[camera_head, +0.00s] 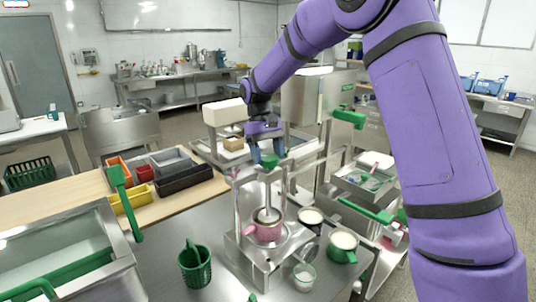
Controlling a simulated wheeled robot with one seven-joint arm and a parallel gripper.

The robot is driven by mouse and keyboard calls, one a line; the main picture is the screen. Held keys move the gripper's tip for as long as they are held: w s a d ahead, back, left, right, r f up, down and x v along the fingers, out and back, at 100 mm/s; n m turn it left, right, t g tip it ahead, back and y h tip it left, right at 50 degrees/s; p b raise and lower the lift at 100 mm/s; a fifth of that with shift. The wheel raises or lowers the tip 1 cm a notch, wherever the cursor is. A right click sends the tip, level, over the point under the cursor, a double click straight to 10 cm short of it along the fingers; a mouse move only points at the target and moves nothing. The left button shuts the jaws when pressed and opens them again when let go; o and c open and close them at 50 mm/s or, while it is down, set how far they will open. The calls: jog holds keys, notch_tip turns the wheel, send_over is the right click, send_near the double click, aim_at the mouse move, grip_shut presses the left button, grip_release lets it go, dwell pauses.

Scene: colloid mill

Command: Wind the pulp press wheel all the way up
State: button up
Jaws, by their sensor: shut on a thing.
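The pulp press (236,205) is a metal frame with upright posts on the steel counter. The fingers hide part of the wheel's rim.
Green-handled pots with pale contents (343,244) and a small glass (304,277) stand right of the press. A green basket (195,266) stands at the front left. Colored bins (130,201) sit on the wooden table. The counter left of the press is fairly clear.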

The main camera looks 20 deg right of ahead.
dwell(0.3)
jog(key=o, duration=0.9)
jog(key=v, duration=1)
jog(key=shift+w+r, duration=0.2)
jog(key=shift+r, duration=0.15)
